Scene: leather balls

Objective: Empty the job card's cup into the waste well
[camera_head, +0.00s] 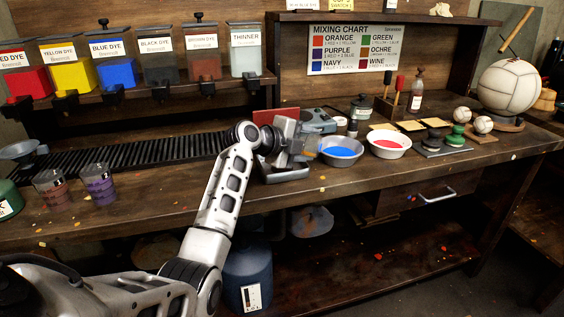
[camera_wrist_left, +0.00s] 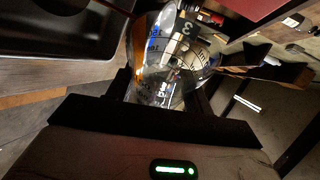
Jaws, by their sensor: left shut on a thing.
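My left gripper (camera_head: 303,143) is over the middle of the bench, above a metal-edged tray or base (camera_head: 285,173). In the left wrist view the gripper (camera_wrist_left: 165,100) is shut on a clear cup (camera_wrist_left: 165,75). The cup looks tilted; printed marks and an orange tint show on or through its wall, and its contents are hard to make out. A dark rectangular basin (camera_wrist_left: 60,52) shows beside it at upper left; I cannot tell if this is the waste well. No job card is clearly readable. My right gripper is not in view.
Two clear cups, brownish (camera_head: 52,188) and purple (camera_head: 98,186), stand at the bench's left. A blue-filled bowl (camera_head: 341,151) and a red-filled bowl (camera_head: 388,144) stand just right of my gripper. Dye bins (camera_head: 114,62) line the shelf behind. A ribbed black rack (camera_head: 125,152) lies between.

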